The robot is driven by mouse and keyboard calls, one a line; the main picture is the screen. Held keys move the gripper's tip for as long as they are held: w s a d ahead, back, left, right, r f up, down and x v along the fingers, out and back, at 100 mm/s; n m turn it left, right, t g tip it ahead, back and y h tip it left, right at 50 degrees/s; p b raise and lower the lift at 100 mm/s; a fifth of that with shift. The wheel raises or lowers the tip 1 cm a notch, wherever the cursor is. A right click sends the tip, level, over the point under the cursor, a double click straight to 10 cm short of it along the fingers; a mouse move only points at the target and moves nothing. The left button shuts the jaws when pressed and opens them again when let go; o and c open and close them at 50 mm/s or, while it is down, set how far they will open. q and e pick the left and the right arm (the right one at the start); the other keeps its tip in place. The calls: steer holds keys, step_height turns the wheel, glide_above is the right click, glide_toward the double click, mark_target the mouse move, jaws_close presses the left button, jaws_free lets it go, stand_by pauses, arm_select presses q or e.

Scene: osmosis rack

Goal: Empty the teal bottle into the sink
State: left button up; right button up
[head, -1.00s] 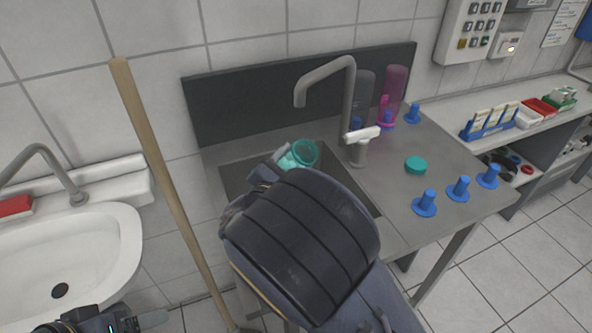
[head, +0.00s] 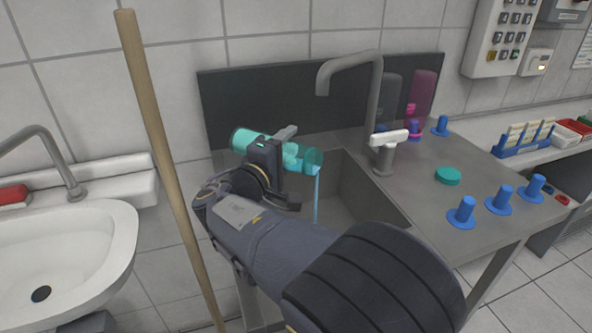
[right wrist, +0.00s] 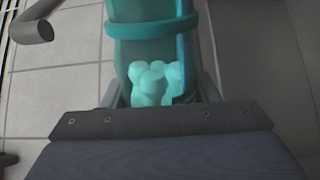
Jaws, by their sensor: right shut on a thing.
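The teal bottle (head: 308,161) is see-through and lies tilted over the sink (head: 345,195), its open mouth lower and to the right. A thin blue stream runs from the mouth down into the basin. My right gripper (head: 276,155) is shut around the bottle's middle. In the right wrist view the teal bottle (right wrist: 153,45) shows pale rounded lumps inside and a raised band around it. The teal cap (head: 447,175) lies apart on the steel counter. My left gripper is out of view.
A grey faucet (head: 375,85) arches over the sink, with a white-handled fitting (head: 386,145) beside it. Several blue pegs (head: 500,198) stand on the counter. A wooden pole (head: 165,150) stands left of the sink, near a white washbasin (head: 75,245).

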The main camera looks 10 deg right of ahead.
steer(key=m+b, duration=0.1)
steer(key=r+m+b, duration=0.1)
steer(key=b, duration=0.1)
steer(key=r+m+b, duration=0.1)
steer(key=shift+s+d+m+b, duration=0.2)
steer(key=shift+d+m+b, duration=0.1)
steer(key=shift+m, duration=0.1)
steer(key=shift+r+m+b, duration=0.7)
steer(key=shift+r+m, duration=0.05)
steer(key=shift+m, duration=0.05)
steer(key=shift+r, duration=0.1)
stand_by(0.5)
